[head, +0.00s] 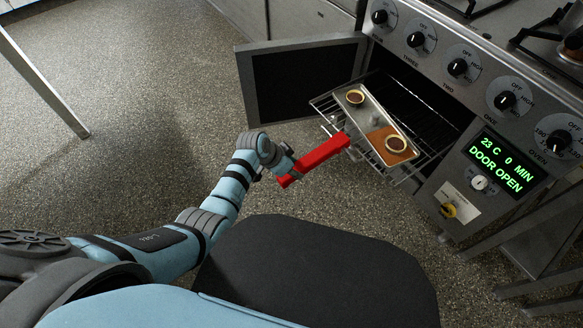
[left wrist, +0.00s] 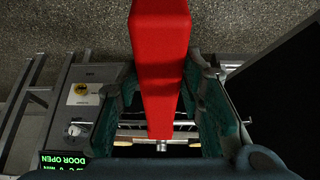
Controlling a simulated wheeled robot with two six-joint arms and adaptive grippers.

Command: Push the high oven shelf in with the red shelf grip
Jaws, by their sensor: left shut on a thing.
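The red shelf grip (head: 318,157) is a long red bar. My left gripper (head: 287,171) is shut on its near end, and its far end reaches the front edge of the high oven shelf (head: 322,104). In the left wrist view the red grip (left wrist: 160,70) runs between the fingers of my left gripper (left wrist: 162,98). The wire shelf sticks out of the open oven and carries a tray (head: 371,118) with two small round dishes. I cannot tell whether the grip is hooked on the shelf or only touching it. My right gripper is not in view.
The oven door (head: 303,88) stands open to the left of the shelf. The display (head: 501,163) reads 23 C, 0 MIN, DOOR OPEN. A row of black knobs (head: 457,67) runs along the oven front. The speckled floor (head: 150,100) is clear on the left.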

